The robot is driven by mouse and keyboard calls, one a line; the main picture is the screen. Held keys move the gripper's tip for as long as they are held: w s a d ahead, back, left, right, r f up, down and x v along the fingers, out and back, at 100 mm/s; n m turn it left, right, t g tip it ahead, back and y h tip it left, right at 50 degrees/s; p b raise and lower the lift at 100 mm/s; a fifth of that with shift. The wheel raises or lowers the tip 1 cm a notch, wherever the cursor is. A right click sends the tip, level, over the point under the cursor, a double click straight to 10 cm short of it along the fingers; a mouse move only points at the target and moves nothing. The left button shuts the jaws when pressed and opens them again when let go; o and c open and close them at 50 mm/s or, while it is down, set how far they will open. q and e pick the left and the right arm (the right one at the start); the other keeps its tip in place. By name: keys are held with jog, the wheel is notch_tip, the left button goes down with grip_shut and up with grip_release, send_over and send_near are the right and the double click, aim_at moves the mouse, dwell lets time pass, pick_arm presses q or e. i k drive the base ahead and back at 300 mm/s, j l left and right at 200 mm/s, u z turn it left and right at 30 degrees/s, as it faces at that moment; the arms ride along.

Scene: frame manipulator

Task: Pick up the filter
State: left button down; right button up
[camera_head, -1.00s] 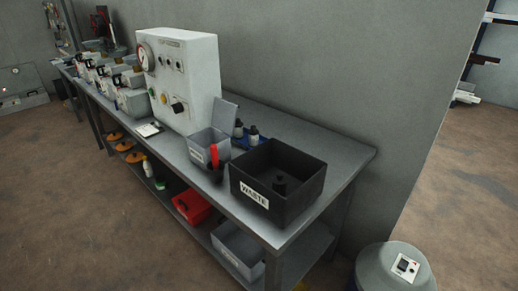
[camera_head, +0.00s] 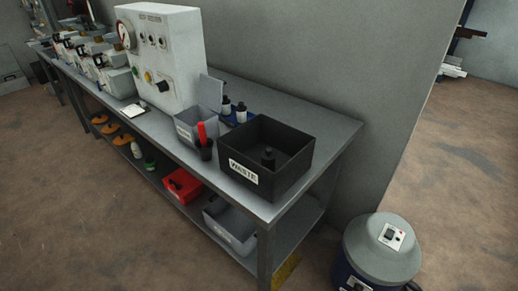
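No part of either gripper shows in the head view. I cannot tell for certain which thing is the filter. Small white bottles with dark tops (camera_head: 226,104) stand in a blue tray behind the grey bin (camera_head: 187,134). A red-handled item stands in a dark cup (camera_head: 205,151) next to the waste bin.
A long grey workbench (camera_head: 318,125) runs along the wall, with a white gauge machine (camera_head: 165,55) on it. The lower shelf holds a red box (camera_head: 183,186) and a grey crate (camera_head: 231,222). A round grey-lidded canister (camera_head: 383,248) stands on the floor at right. Floor in front is clear.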

aim_at(226, 112)
jog(key=i+j+u, duration=0.1)
jog(key=j, duration=0.35)
jog(key=i+j+u, duration=0.1)
jog(key=j, duration=0.3)
jog(key=i+j+u, duration=0.1)
jog(key=i+j, duration=0.2)
jog(key=j, duration=0.1)
